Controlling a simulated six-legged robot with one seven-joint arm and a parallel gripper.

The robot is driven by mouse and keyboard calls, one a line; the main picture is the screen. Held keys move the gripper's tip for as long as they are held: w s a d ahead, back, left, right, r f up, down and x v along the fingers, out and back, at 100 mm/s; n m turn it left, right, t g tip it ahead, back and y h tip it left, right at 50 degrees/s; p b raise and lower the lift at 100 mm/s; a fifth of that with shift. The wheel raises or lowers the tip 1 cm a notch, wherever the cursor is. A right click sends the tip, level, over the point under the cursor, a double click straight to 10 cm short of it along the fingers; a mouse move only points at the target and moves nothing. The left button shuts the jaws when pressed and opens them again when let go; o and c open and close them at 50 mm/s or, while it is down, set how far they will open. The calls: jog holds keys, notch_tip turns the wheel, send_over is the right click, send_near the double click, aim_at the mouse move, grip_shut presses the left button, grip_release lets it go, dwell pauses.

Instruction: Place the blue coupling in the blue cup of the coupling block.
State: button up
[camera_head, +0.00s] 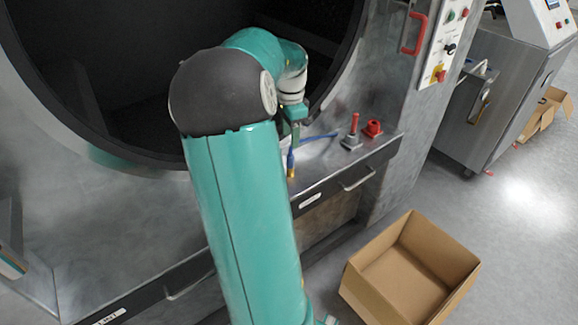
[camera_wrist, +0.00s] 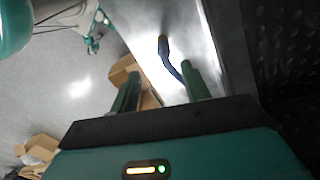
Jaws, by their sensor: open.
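The blue coupling (camera_head: 291,160) with a yellowish tip is on the steel ledge just below my gripper (camera_head: 295,130) in the head view. A blue hose (camera_head: 320,136) runs from near it to the right. In the wrist view the dark blue coupling (camera_wrist: 164,46) lies beyond the fingers, and its hose bends down behind the right finger. My gripper (camera_wrist: 158,86) is open, with nothing seen held between its fingers. Whether the fingers touch the hose I cannot tell. I cannot make out the coupling block or its blue cup.
A red-handled fitting (camera_head: 353,130) and a red knob-like part (camera_head: 373,128) stand on the ledge to the right. The dark round washer opening (camera_head: 130,60) is behind my arm. An open cardboard box (camera_head: 410,270) stands on the floor in front. A drawer handle (camera_head: 358,180) juts below the ledge.

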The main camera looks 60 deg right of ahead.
aim_at(291, 155)
notch_tip(291, 155, down, 6)
jog(key=shift+w+d+r, duration=0.1)
jog(key=shift+r, duration=0.1)
jog(key=f, duration=0.5)
jog(key=shift+d, duration=0.25)
jog(key=shift+r, duration=0.1)
grip_shut()
